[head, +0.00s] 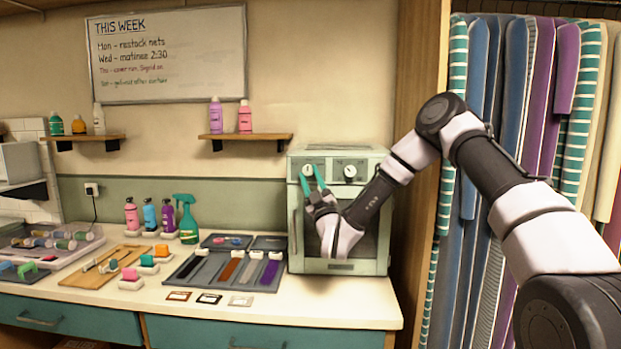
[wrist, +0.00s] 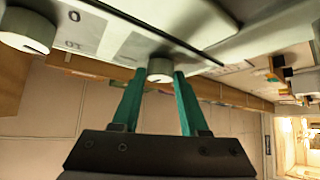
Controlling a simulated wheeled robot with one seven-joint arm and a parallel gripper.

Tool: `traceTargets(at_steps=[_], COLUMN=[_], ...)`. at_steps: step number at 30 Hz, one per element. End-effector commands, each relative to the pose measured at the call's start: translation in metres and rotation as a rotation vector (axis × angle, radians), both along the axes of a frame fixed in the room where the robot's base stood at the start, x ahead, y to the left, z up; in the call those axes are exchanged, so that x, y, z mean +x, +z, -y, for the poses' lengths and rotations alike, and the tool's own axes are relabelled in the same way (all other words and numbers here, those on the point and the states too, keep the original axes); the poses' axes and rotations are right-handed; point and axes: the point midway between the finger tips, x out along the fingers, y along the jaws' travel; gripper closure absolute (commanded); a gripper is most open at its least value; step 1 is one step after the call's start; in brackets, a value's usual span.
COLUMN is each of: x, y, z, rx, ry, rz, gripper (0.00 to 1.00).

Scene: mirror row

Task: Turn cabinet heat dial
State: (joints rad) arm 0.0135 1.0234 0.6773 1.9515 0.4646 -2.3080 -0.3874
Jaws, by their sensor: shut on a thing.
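A pale green cabinet (head: 379,215) with a glass door stands at the right end of the counter. Two round white dials sit on its top panel, a left dial (head: 307,170) and a right dial (head: 350,171). My gripper (head: 313,174) is at the left dial, with one teal finger on each side of it. The wrist view shows the gripped dial (wrist: 160,69) between the fingertips and the other dial (wrist: 27,31) apart at upper left. The panel labels are too small or blurred to tell which dial is for heat.
A wooden shelf (head: 245,136) with two bottles is on the wall left of the cabinet. A grey tray (head: 225,275) with colored strips and a green spray bottle (head: 187,222) stand on the counter. Hanging striped fabrics (head: 520,110) fill the right side behind my arm.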

Motion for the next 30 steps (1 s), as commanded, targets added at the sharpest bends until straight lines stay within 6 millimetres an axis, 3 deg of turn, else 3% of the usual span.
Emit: traceTargets(at_steps=[12,13,15,25,30], x=[0.000,0.000,0.000,-0.001,-0.013], y=[-0.001,-0.001,-0.001,-0.002,-0.014], z=[0.000,0.000,0.000,0.000,0.008], rx=[0.006,0.006,0.006,0.006,0.004], ry=[0.001,0.001,0.001,0.001,-0.001], rz=[-0.001,-0.001,-0.001,-0.001,-0.005], gripper=[1.00,0.49,0.27,0.27,0.27])
